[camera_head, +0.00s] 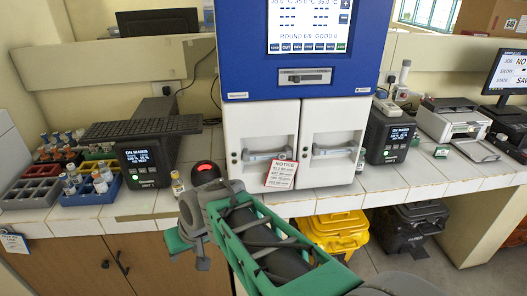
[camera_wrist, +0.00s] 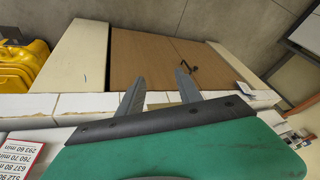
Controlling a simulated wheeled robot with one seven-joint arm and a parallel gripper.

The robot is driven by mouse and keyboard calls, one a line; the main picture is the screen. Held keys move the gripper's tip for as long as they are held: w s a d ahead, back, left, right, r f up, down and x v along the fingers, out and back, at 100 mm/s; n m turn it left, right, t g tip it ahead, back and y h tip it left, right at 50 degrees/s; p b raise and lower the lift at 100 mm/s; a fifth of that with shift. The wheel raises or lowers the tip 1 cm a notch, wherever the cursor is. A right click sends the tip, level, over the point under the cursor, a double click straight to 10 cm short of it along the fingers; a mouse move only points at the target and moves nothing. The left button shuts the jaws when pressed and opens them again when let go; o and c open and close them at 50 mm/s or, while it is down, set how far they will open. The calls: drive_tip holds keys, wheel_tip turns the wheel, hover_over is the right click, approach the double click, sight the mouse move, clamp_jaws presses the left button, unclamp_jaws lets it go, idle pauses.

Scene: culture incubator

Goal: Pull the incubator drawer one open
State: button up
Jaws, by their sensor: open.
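The incubator has a blue upper part (camera_head: 305,30) with a screen and two white drawer fronts below. The left front (camera_head: 262,125) and the right front (camera_head: 335,122) look shut. Each has a grey bar handle, the left one (camera_head: 268,154) and the right one (camera_head: 333,151). I cannot tell which is drawer one. My gripper (camera_wrist: 160,90) is open and empty; its two fingers are apart over the counter edge in the wrist view. In the head view my wrist is in front of the counter, left of and below the left handle.
A notice card (camera_head: 281,176) stands at the left front's lower right. A small bottle (camera_head: 177,184) is on the counter near my wrist. Racks with vials (camera_head: 90,185) are at the left. A yellow bin (camera_head: 335,232) and a black bin (camera_head: 408,222) stand below the counter.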

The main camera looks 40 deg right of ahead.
drive_tip(key=w+d+r+m+t+y+p, duration=0.1)
drive_tip(key=w+d+m+t, duration=0.35)
drive_tip(key=d, duration=0.35)
drive_tip(key=w+d+r+m+t+p, duration=0.1)
drive_tip(key=w+d+m+t, duration=0.3)
drive_tip(key=d, duration=0.5)
drive_tip(key=m+t+h+p, duration=0.35)
drive_tip(key=m+h, duration=0.25)
drive_tip(key=m, duration=0.4)
approach(262, 158)
drive_tip(key=shift+t, duration=0.3)
drive_tip(key=x, duration=1)
drive_tip(key=shift+f, duration=0.2)
drive_tip(key=shift+w+d, duration=0.1)
drive_tip(key=shift+w, duration=0.25)
clamp_jaws()
